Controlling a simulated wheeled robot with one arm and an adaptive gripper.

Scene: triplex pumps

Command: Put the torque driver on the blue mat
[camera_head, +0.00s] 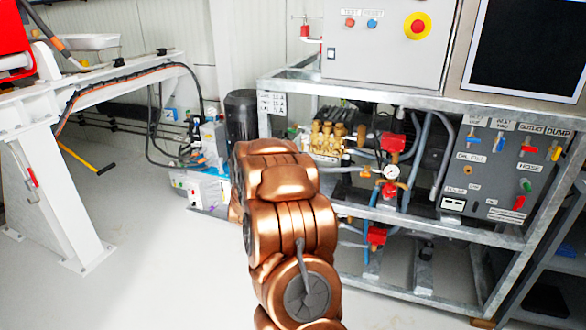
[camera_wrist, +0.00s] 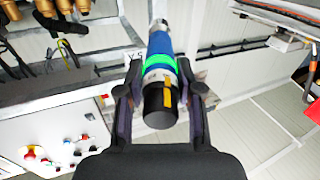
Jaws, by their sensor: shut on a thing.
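The torque driver (camera_wrist: 160,72) is in the wrist view, with a black end cap, green and blue bands and a metal tip pointing away from me. My gripper (camera_wrist: 161,88) is shut on it, one finger on each side of the body. In the head view my copper-coloured arm reaches forward over the floor and hides my gripper and the driver. I cannot make out a blue mat in either view.
A metal-framed pump rig (camera_head: 405,210) with a control panel (camera_head: 500,170) stands close on the right. A white steel frame (camera_head: 50,190) stands on the left. Boxes and a container (camera_head: 205,190) sit on the floor behind my arm. The floor at front left is clear.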

